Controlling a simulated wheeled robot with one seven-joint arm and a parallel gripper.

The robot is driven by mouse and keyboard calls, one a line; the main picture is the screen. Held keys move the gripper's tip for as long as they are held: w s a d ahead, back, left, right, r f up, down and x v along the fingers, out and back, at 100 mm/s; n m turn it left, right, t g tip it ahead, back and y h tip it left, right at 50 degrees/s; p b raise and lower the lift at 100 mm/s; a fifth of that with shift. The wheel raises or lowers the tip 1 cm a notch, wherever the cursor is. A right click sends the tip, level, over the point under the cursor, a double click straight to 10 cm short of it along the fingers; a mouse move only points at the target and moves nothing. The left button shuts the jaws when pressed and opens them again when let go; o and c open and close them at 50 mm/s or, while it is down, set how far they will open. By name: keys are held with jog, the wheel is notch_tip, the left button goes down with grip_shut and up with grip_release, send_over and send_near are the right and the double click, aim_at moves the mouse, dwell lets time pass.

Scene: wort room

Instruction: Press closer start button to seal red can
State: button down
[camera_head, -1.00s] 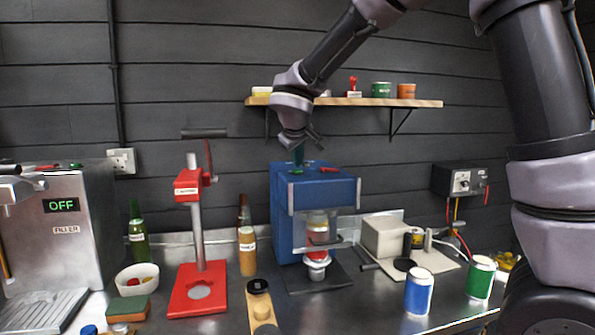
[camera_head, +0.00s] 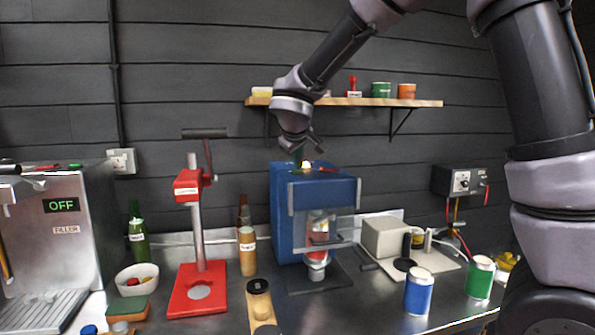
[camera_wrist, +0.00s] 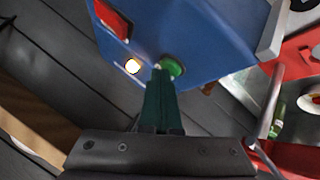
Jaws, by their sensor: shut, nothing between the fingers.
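The closer (camera_head: 283,215) is a blue machine with a clear front guard. The red can (camera_head: 319,238) stands upright inside it on a pale pedestal, partly behind the guard. The green start button (camera_wrist: 173,67) is on the closer's top, beside a glowing lamp (camera_wrist: 132,66) and a red control (camera_wrist: 112,18). The lit lamp also shows in the head view (camera_head: 306,166). My gripper (camera_wrist: 160,68) is shut and empty, its green fingertips right at the edge of the green button. Whether they touch it, I cannot tell.
A red hand press (camera_head: 198,240) stands left of the closer, with brown bottles between them. Blue (camera_head: 418,292) and green (camera_head: 480,278) cans stand at front right. A wooden shelf (camera_head: 350,101) with small items is on the wall behind my gripper.

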jog(key=shift+r, duration=0.8)
jog(key=shift+r, duration=2.5)
